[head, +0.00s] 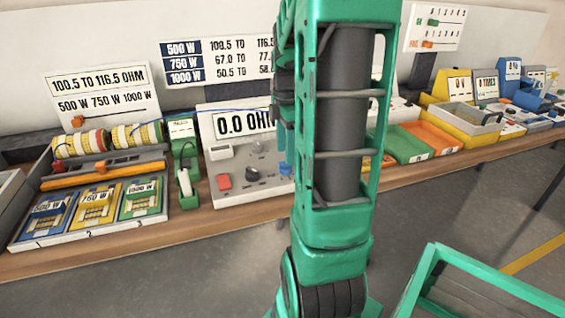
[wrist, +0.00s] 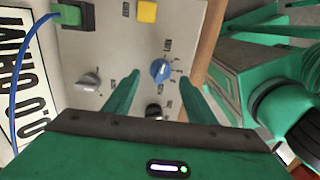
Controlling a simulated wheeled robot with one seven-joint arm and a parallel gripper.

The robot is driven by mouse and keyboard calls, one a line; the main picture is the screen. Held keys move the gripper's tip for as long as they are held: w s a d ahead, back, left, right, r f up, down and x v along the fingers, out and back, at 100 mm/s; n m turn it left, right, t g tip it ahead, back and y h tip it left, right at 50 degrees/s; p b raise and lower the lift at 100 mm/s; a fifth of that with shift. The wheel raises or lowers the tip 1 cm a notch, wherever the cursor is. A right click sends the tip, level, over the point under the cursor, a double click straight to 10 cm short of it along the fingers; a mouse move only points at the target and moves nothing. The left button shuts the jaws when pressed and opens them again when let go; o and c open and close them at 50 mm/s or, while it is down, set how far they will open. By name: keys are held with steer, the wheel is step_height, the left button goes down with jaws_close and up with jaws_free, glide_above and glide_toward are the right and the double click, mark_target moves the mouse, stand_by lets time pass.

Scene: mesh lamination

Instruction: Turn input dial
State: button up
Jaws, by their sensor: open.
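The meter panel (head: 232,196) stands on the bench in the head view, partly hidden by my arm, with a display reading 0.0 OHM (head: 243,123). In the wrist view the panel (wrist: 112,50) carries a blue dial (wrist: 160,70), a grey dial (wrist: 88,82) and a black dial (wrist: 154,111). Their labels are too small to read, so I cannot tell which is the input dial. My gripper (wrist: 158,80) is open and empty. The blue dial appears between its fingertips; whether they touch it I cannot tell.
A yellow button (wrist: 147,11) and a green block (wrist: 73,14) with a blue cable sit on the panel. A red button (head: 223,182) is at its front left. A tray of wattage packs (head: 88,238) lies left. A green frame (head: 480,285) stands at front right.

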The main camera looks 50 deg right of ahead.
mark_target(286, 167)
steer(key=shift+f, duration=2.4)
steer(key=c, duration=1)
